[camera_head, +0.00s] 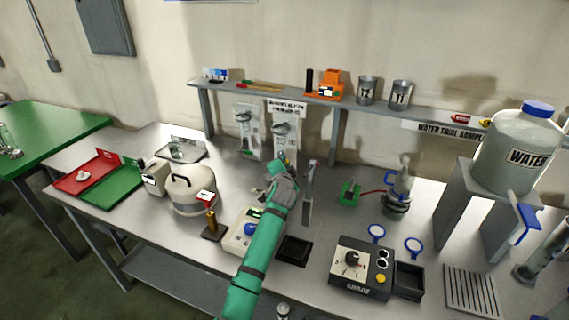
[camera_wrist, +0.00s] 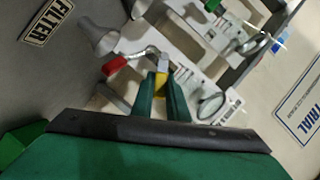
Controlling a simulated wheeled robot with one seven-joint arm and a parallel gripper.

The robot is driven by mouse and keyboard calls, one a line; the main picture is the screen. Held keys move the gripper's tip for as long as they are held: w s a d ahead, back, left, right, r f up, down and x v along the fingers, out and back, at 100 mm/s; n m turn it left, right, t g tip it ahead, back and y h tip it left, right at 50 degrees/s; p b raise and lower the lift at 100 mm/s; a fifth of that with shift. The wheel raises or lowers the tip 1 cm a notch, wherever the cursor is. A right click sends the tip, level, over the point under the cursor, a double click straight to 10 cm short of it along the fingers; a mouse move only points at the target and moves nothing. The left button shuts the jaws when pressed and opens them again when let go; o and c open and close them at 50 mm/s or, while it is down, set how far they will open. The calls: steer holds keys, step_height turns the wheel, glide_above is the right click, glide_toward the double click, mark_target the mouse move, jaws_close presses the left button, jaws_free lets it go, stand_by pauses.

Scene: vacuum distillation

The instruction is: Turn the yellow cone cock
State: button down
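The yellow cone cock (camera_wrist: 161,85) shows in the wrist view as a small yellow piece with a pale grey block at its far end. My gripper (camera_wrist: 160,90) has its two green fingers on either side of the yellow piece, which fills the narrow gap between them. The fingers look shut on it. In the head view my gripper (camera_head: 275,168) is at the back of the bench, in front of the glassware on white boards (camera_head: 284,135). The cock is hidden there by my gripper and arm.
A red-handled part (camera_wrist: 115,65) is close left of the fingers in the wrist view. A shelf (camera_head: 300,97) runs above. A white round vessel (camera_head: 190,198) is to the left, a green clamp base (camera_head: 348,194) to the right, a control box (camera_head: 357,270) in front.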

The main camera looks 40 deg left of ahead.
steer(key=m, duration=0.1)
steer(key=f+m+y, duration=0.1)
steer(key=shift+w+d+f+m, duration=0.1)
steer(key=shift+d+f+m, duration=0.2)
steer(key=shift+m, duration=0.1)
steer(key=shift+f+m+t+y, duration=0.25)
steer(key=shift+m+t+y, duration=0.1)
steer(key=shift+m, duration=0.3)
steer(key=shift+f+m+t+y, duration=0.25)
steer(key=shift+m+y, duration=0.1)
steer(key=shift+m, duration=0.3)
steer(key=c, duration=1.7)
jaws_free()
